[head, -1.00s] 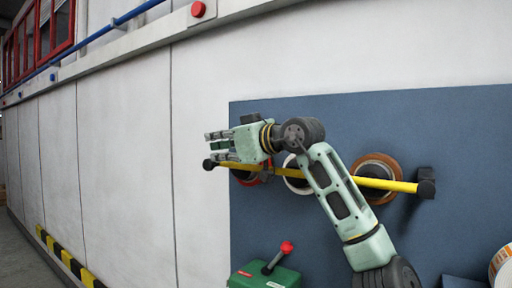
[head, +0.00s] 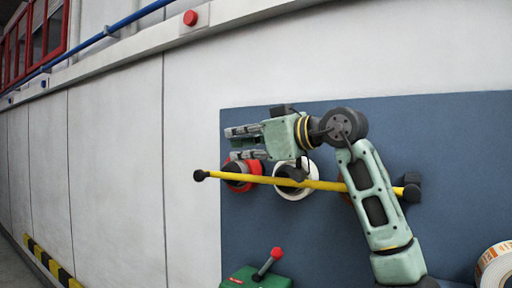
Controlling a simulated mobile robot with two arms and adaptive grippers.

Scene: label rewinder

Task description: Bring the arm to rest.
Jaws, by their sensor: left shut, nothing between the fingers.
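My left gripper (head: 229,143) is in front of the upper left of the blue panel (head: 440,140), its fingers pointing left. It is shut with nothing held. The yellow bar (head: 225,177) with black ends runs across the panel just below the fingers in the picture; I see no grip on it. My left arm's links bend up from the bottom right and cover part of the bar. My right gripper is not in view.
Below are a green box (head: 240,277) with a red-knobbed lever (head: 268,264) and a printed roll (head: 490,262).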

